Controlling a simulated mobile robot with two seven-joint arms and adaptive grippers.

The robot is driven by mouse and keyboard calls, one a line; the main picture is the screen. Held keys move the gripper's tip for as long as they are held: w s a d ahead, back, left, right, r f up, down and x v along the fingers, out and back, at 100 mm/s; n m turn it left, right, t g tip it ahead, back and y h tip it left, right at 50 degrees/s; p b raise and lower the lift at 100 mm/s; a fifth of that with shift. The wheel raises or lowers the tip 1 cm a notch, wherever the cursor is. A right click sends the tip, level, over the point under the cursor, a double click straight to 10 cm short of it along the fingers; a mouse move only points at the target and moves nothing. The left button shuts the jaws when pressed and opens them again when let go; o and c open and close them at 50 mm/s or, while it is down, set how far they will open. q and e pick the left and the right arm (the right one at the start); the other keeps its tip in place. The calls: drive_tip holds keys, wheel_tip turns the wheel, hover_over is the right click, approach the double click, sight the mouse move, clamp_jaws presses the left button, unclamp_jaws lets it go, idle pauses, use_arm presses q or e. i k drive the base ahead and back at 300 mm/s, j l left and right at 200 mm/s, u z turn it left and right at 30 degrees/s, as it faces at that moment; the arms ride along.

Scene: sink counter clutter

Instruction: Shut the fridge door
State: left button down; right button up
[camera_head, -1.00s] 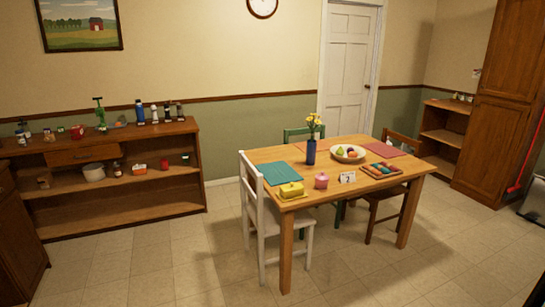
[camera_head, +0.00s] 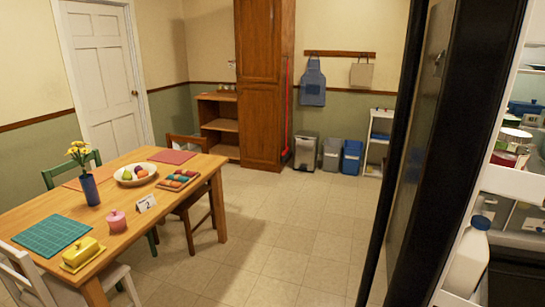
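The fridge door (camera_head: 425,150) stands open at the right of the head view, seen nearly edge-on as a tall dark panel with a black edge. To its right the lit white fridge interior (camera_head: 520,180) shows, with a milk jug (camera_head: 468,258) and several containers on shelves. The door's far end and the fridge body are cut off by the frame. Neither of my grippers is in view.
A wooden dining table (camera_head: 130,225) with chairs around it fills the left. Open tiled floor (camera_head: 285,225) lies between the table and the fridge door. A tall wooden cabinet (camera_head: 264,85) and several bins (camera_head: 351,157) stand at the back.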

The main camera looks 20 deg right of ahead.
sight(487, 40)
drive_tip(key=i+z, duration=0.1)
drive_tip(key=z, duration=0.3)
drive_tip(key=i+z, duration=0.15)
drive_tip(key=z, duration=0.25)
drive_tip(key=i+j+z, duration=0.1)
drive_tip(key=z, duration=0.3)
drive_tip(key=j+z, duration=0.15)
drive_tip(key=z, duration=0.25)
drive_tip(key=i+j+z, duration=0.45)
drive_tip(key=z, duration=0.3)
drive_tip(key=j, duration=0.1)
